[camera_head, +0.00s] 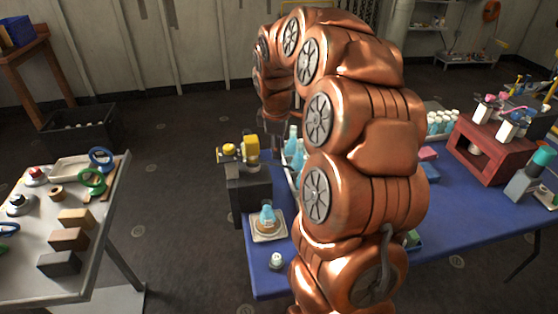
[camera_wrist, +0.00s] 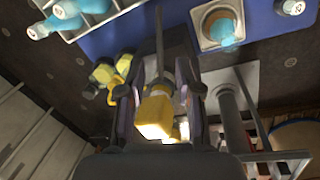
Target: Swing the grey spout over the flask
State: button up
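The flask (camera_head: 267,213), with pale blue liquid, stands on a brown round pad on a pale square plate (camera_head: 270,234) near the blue table's left end. It also shows in the wrist view (camera_wrist: 227,32). A dark stand (camera_head: 248,190) behind it carries yellow parts (camera_head: 251,147). In the wrist view a thin grey bar, which looks like the spout (camera_wrist: 159,40), runs up from a yellow block (camera_wrist: 155,115), left of the flask. My gripper (camera_wrist: 170,85) is open, its fingers on either side of the yellow block. Contact cannot be told.
Bottles with blue contents (camera_head: 293,140) stand in a rack close behind my arm. A small white-capped jar (camera_head: 276,261) is at the table's near left. A grey workbench (camera_head: 40,240) stands left across a floor gap. My arm hides much of the blue table.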

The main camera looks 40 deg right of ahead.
aim_at(279, 165)
jog(key=f, duration=0.4)
jog(key=f+p, duration=0.1)
jog(key=f, duration=0.1)
jog(key=shift+w+d, duration=0.35)
jog(key=shift+c, duration=0.2)
grip_shut()
